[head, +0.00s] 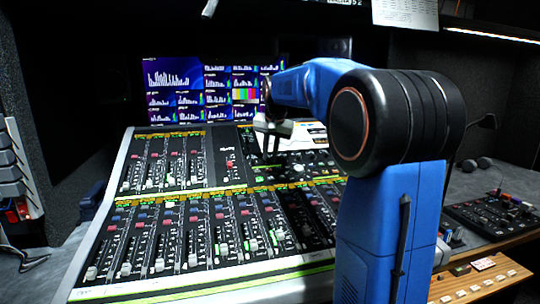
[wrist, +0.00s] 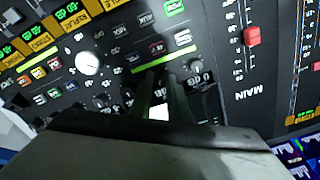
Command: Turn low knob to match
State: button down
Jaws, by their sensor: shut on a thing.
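My gripper (wrist: 162,78) reaches down onto the dark control panel in the wrist view, its two fingers close together on a small knob. The fingers mostly hide that knob, so its pointer and setting cannot be read. Just right of the fingers is a dark knob (wrist: 195,82) with pale markings around it. I cannot tell from the labels which knob is the low one.
A large pale knob (wrist: 88,63) and lit buttons lie to the left in the wrist view. A red fader (wrist: 252,36) is at right beside the "MAIN" label. In the head view, monitors (head: 175,85) stand behind the console and a smaller control box (head: 495,215) lies at right.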

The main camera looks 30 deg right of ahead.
jog(key=c, duration=1.7)
grip_release()
jog(key=shift+r, duration=0.15)
jog(key=v, duration=1.7)
